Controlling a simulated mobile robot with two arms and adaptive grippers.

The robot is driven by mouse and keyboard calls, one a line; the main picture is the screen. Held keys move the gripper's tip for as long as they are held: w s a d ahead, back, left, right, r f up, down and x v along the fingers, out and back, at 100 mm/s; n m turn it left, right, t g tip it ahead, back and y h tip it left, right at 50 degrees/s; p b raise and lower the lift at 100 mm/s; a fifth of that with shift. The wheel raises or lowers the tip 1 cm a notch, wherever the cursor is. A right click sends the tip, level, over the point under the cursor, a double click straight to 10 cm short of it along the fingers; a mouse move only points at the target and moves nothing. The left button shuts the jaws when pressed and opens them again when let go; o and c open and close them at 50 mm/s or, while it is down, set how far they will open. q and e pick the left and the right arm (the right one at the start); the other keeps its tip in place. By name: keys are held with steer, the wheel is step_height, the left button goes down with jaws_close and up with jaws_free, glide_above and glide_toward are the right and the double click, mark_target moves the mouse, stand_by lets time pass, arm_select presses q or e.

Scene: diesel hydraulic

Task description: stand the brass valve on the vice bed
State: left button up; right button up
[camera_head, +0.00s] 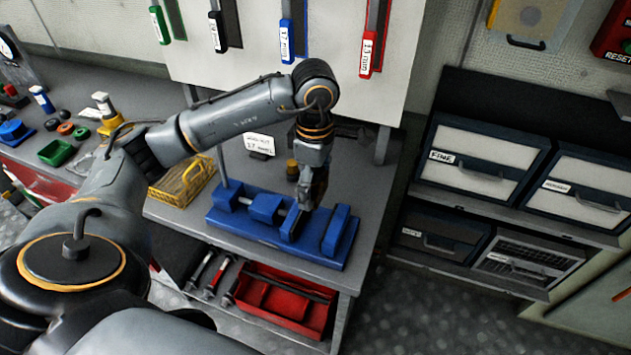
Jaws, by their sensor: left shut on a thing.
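The blue vice (265,208) lies on the grey workbench, with its flat bed (290,245) and jaw blocks facing up. My left gripper (306,200) points down over the vice, between its middle block and its right block. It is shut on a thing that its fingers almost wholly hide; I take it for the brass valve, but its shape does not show. I cannot tell whether it touches the vice bed. A small brass-coloured, dark-topped piece (292,170) shows on the bench just behind the vice. My right gripper is not in view.
A yellow wire basket (183,182) stands left of the vice, and a white label card (259,144) behind it. A red tool tray (285,298) sits on the shelf below. Tools hang on the back panel (330,85). Drawer boxes (480,170) stand at right.

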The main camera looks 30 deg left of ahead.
mark_target(315, 229)
arm_select(q)
step_height(315, 229, down, 2)
steer(key=shift+f+b, duration=0.25)
steer(key=shift+b, duration=0.45)
step_height(315, 229, down, 9)
steer(key=b, duration=0.7)
steer(key=shift+r, duration=0.2)
steer(key=shift+f+b, duration=0.25)
steer(key=shift+b, duration=0.3)
steer(key=o, duration=1.4)
steer(key=shift+s, duration=0.1)
steer(key=shift+r, duration=0.1)
steer(key=shift+r+p, duration=1.45)
steer(key=shift+r, duration=0.95)
